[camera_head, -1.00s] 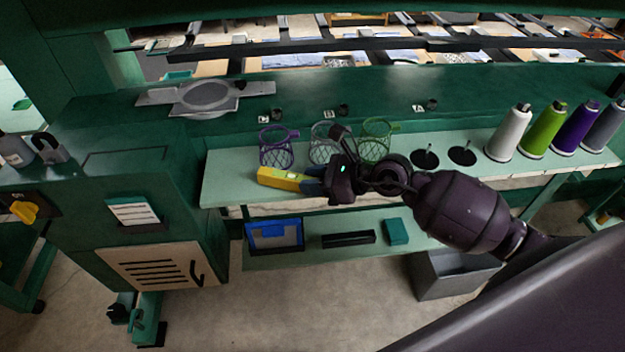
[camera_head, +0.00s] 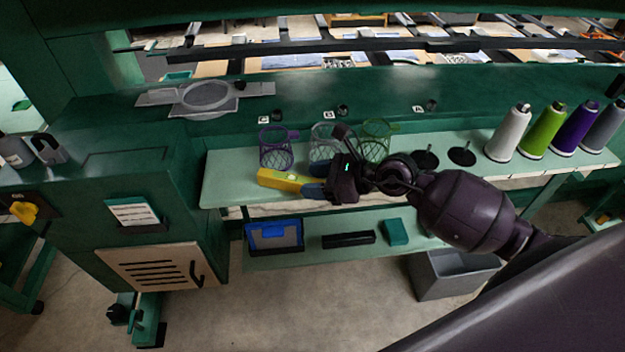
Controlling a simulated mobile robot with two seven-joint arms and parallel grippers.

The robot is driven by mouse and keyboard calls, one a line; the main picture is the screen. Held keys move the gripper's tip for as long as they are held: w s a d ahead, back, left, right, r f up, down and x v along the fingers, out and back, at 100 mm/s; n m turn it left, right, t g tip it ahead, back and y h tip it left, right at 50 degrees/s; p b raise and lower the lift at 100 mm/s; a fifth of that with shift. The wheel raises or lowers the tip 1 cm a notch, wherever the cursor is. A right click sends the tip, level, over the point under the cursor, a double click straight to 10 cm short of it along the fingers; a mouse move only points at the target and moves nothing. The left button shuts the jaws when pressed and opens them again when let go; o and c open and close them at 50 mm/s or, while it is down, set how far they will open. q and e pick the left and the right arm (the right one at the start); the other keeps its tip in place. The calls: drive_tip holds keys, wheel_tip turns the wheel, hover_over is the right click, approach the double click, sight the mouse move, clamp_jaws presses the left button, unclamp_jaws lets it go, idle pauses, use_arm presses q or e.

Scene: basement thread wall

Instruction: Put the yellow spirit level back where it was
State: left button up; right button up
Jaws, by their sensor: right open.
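The yellow spirit level (camera_head: 281,180) lies on the light green upper shelf (camera_head: 228,183), near its front edge and in front of the purple mesh cup (camera_head: 276,150). My right gripper (camera_head: 314,191) is at the level's right end, its bluish fingers pointing left. The fingers are open, and they hide the level's right end. I cannot tell whether they touch it. My left gripper is not in view.
A white mesh cup (camera_head: 323,143) and a green mesh cup (camera_head: 376,138) stand close behind my right gripper. Several thread cones, including a green one (camera_head: 543,130), stand at the right. The lower shelf holds a blue bin (camera_head: 275,237), a black tray (camera_head: 348,239) and a teal box (camera_head: 395,231).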

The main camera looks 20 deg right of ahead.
drive_tip(key=b+v, duration=0.1)
drive_tip(key=v, duration=1)
drive_tip(key=s+f+n+t+h, duration=0.1)
drive_tip(key=s+f+n+h, duration=0.4)
drive_tip(key=f+n, duration=0.6)
drive_tip(key=s+f+n+t+h, duration=0.1)
drive_tip(key=s+f+n+h, duration=0.4)
drive_tip(key=f+n, duration=0.7)
drive_tip(key=s+n, duration=0.2)
drive_tip(key=n, duration=0.1)
drive_tip(key=shift+f+n+t+h, duration=0.2)
drive_tip(key=shift+n+t+h, duration=0.2)
drive_tip(key=shift+d, duration=0.1)
